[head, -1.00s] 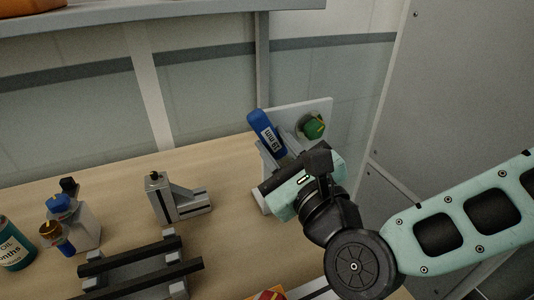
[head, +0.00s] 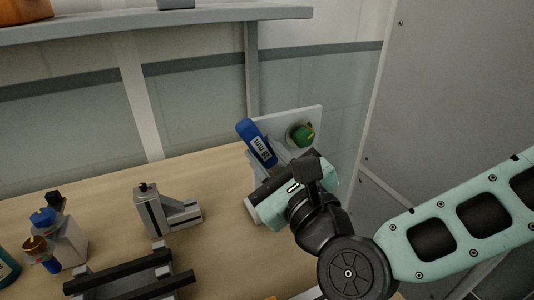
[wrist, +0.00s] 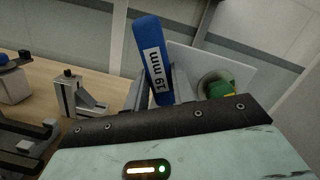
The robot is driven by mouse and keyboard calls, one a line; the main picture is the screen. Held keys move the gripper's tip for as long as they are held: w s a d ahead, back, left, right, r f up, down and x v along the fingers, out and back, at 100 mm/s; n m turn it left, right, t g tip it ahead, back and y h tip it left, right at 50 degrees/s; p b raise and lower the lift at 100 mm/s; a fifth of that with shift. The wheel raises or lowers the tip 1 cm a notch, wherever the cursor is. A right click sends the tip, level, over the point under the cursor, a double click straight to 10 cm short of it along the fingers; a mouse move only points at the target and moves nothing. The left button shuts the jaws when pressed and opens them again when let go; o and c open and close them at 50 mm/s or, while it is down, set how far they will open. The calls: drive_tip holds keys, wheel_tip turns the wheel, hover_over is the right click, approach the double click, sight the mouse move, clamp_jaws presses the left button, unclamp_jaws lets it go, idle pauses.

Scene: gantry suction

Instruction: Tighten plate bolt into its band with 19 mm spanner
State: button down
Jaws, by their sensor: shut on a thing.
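The 19 mm spanner has a blue handle (head: 257,142) with a white "19 mm" label. It tilts up out of my gripper (head: 277,180), which is shut on it. In the wrist view the blue handle (wrist: 152,60) rises above the dark gripper edge. The spanner's jaw end is hidden behind my gripper. A pale upright plate (head: 304,116) stands just behind, with a green round knob-like part (head: 300,135) on its face. The plate bolt and its band cannot be made out.
A grey angle bracket (head: 165,212) stands on the wooden bench (head: 110,203) at left. Dark rails (head: 125,273) lie at the front, with a blue-topped block (head: 60,235) further left. A shelf (head: 200,18) runs above. A grey panel (head: 440,90) rises at right.

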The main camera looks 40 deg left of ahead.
drive_tip(key=shift+d, duration=0.1)
drive_tip(key=v, duration=0.6)
drive_tip(key=shift+s+r, duration=0.25)
drive_tip(key=shift+r, duration=0.1)
idle(0.4)
wheel_tip(320, 180, up, 2)
drive_tip(key=shift+r+p, duration=0.2)
drive_tip(key=shift+p, duration=0.85)
